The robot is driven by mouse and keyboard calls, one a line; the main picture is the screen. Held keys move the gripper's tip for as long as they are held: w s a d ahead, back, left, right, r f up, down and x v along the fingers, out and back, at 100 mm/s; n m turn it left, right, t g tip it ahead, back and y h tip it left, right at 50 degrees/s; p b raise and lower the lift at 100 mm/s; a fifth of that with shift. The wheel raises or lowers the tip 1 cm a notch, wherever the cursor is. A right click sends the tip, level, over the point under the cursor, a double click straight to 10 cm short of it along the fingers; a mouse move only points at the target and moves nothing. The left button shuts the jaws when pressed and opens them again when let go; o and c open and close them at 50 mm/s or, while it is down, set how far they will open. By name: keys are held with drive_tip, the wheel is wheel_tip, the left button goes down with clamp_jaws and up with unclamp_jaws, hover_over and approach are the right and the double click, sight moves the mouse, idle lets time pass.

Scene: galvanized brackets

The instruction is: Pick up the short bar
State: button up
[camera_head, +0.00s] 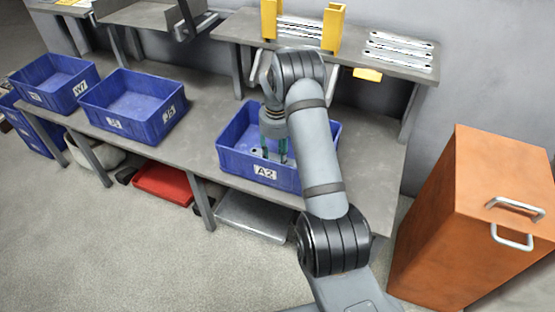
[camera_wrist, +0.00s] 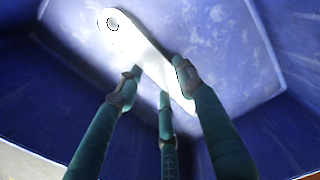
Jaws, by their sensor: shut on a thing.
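The short bar (camera_wrist: 128,40) is a pale, brightly lit flat metal piece with a rounded end and a round hole, seen in the wrist view. It lies slanted inside the blue bin labelled A2 (camera_head: 235,163). My gripper (camera_wrist: 158,78) has green fingers on both sides of the bar and is shut on it, with the holed end sticking out beyond the fingers. In the head view my gripper (camera_head: 274,157) reaches down into the bin. The bar's near end is hidden by the fingers, and I cannot tell whether the bar touches the bin floor.
The bin's walls closely surround my gripper. Two blue bins (camera_head: 120,122) (camera_head: 40,97) stand to the left on the grey bench (camera_head: 205,110). A raised shelf behind holds a yellow rack (camera_head: 269,20) and several long bars (camera_head: 398,53). An orange cabinet (camera_head: 440,230) stands at right.

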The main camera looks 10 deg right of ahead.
drive_tip(key=c, duration=0.6)
